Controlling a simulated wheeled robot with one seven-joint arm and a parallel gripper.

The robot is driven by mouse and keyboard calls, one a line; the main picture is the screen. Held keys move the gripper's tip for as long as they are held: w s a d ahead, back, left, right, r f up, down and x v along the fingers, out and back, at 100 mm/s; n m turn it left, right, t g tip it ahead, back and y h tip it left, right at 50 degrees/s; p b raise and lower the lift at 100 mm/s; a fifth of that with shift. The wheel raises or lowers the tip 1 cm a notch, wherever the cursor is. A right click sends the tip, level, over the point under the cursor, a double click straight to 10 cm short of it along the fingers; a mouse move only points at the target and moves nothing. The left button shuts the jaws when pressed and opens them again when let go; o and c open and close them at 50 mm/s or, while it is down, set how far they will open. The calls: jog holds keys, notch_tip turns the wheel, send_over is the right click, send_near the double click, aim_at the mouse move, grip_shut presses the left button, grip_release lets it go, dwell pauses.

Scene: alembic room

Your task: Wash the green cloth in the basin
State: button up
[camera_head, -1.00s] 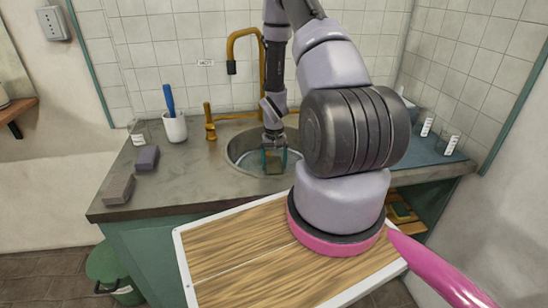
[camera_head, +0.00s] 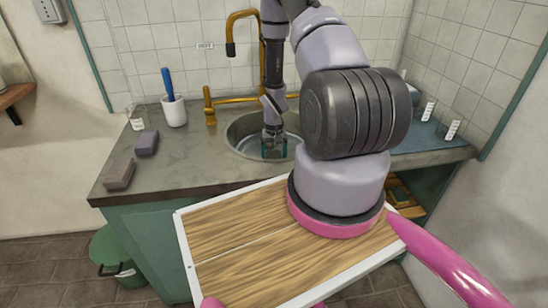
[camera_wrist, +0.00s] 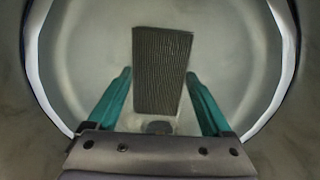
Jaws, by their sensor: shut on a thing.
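The round metal basin (camera_head: 241,131) is set into the counter, and my gripper (camera_head: 274,152) is down inside it, pointing downward. In the head view the cloth is mostly hidden by the fingers. I cannot tell whether it touches the basin floor.
A yellow tap (camera_head: 231,32) rises behind the basin, with a yellow handle (camera_head: 208,105) to its left. A white cup (camera_head: 175,112) with a blue-handled tool, a grey block (camera_head: 147,143) and a brown block (camera_head: 118,174) stand left. Beakers (camera_head: 449,128) stand right. The front counter is clear.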

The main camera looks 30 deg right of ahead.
jog(key=shift+d, duration=0.15)
jog(key=shift+s+d, duration=0.2)
jog(key=shift+d, duration=0.45)
jog(key=shift+s+d, duration=0.2)
jog(key=shift+d, duration=0.45)
jog(key=shift+w+a, duration=0.2)
jog(key=shift+a, duration=0.55)
jog(key=shift+w+a, duration=0.2)
jog(key=shift+a, duration=0.5)
jog(key=shift+r, duration=4.55)
notch_tip(320, 180, up, 12)
